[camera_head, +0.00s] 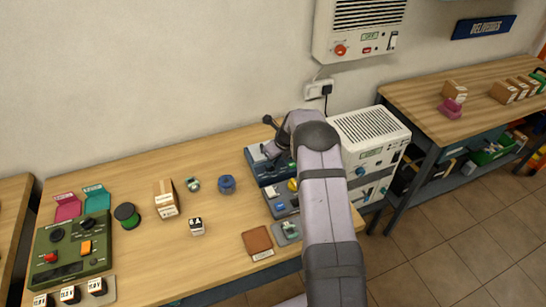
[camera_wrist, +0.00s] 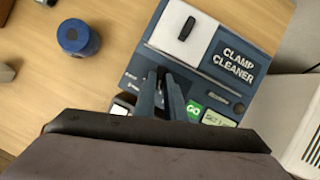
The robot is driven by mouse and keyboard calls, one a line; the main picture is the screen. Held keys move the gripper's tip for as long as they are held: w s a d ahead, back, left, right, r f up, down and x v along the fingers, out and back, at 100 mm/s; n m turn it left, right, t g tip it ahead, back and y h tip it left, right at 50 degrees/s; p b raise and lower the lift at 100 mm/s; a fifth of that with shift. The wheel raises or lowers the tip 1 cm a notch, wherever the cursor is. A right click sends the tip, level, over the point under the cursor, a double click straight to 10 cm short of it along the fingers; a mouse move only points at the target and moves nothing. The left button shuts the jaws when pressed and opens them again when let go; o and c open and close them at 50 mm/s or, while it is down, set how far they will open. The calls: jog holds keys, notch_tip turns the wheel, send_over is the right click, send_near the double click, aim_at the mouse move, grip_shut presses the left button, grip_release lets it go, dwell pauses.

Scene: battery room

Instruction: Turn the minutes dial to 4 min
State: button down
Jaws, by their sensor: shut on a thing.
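The clamp cleaner (camera_wrist: 240,42) is a dark blue unit with a white panel and black handle at its top, a green GO button (camera_wrist: 194,110) and a small pale display (camera_wrist: 217,119) with unclear text. In the head view the clamp cleaner (camera_head: 252,156) stands at the table's right end, partly covered by my arm. My gripper (camera_wrist: 162,78) points down at its front part, left of the GO button. Its fingers are shut on what seems to be the minutes dial, which they hide. The dial's setting cannot be read.
A blue round container (camera_wrist: 78,38) stands on the table left of the clamp cleaner. Other devices (camera_head: 280,203) sit just in front of it. A white vented cabinet (camera_head: 372,135) stands close on the right.

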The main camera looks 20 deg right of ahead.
jog(key=shift+a+m+h+p, duration=0.2)
jog(key=shift+m+h+p, duration=0.5)
jog(key=shift+m+p, duration=1.05)
jog(key=shift+m, duration=0.35)
jog(key=c, duration=1.8)
grip_release()
jog(key=shift+b+v, duration=1.45)
jog(key=shift+v, duration=2.25)
jog(key=shift+f, duration=0.1)
